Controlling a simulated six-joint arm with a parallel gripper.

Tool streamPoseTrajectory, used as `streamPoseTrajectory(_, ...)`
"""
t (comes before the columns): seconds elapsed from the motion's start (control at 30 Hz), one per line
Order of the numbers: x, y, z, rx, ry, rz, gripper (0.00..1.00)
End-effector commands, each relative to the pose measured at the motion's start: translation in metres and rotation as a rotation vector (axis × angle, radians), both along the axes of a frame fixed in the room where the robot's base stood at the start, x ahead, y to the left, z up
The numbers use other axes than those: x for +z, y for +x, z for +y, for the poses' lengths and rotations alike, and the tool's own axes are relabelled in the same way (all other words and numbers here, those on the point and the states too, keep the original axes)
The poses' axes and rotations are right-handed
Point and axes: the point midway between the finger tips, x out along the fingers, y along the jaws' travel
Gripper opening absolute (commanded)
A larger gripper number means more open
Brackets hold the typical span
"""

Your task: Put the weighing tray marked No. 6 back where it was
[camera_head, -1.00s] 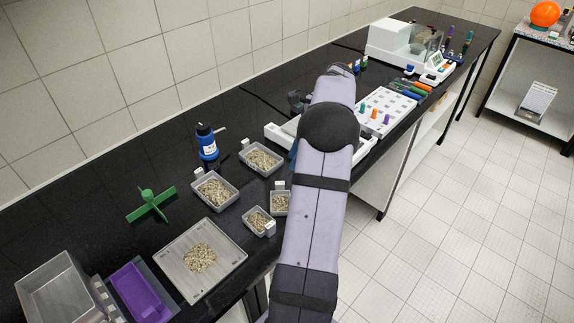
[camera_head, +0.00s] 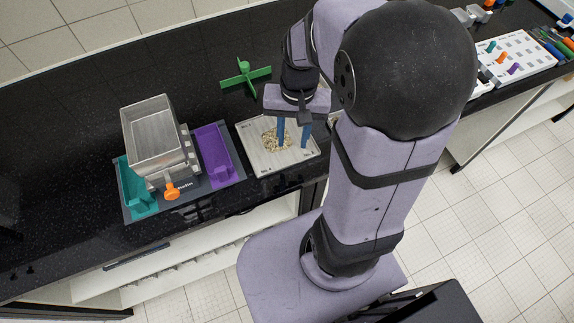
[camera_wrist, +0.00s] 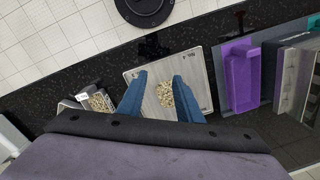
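A light grey, shallow flat tray (camera_head: 255,160) with a heap of pale grains (camera_head: 272,139) on it lies on the black bench. In the wrist view the flat tray (camera_wrist: 198,62) has small dark marks near its corners, too small to read. My gripper (camera_head: 292,149) is over it with its two blue fingers apart and nothing seen between them; in the wrist view my gripper (camera_wrist: 160,76) has a finger on either side of the grains. Small grain trays with white tags (camera_wrist: 97,103) show at the left of the wrist view. I cannot read a No. 6 on any tray.
Left of the flat tray stand a purple bin (camera_head: 214,150), a grey box-like unit (camera_head: 152,135) with an orange knob (camera_head: 172,191), and a teal bin (camera_head: 138,196). A green cross-shaped thing (camera_head: 245,78) lies behind. A white peg board (camera_head: 512,58) is far right.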

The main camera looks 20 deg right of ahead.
Motion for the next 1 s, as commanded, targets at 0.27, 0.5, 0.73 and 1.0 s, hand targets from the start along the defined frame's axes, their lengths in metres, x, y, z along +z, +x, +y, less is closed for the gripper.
streamPoseTrajectory(0.27,-0.019,-0.054,0.039,0.427,-0.048,-0.022,0.32)
streamPoseTrajectory(0.5,-0.022,-0.060,0.042,0.482,-0.054,-0.025,0.32)
streamPoseTrajectory(0.73,-0.022,-0.060,0.042,0.478,-0.053,-0.024,0.32)
streamPoseTrajectory(1.0,-0.022,-0.060,0.042,0.476,-0.052,-0.023,0.32)
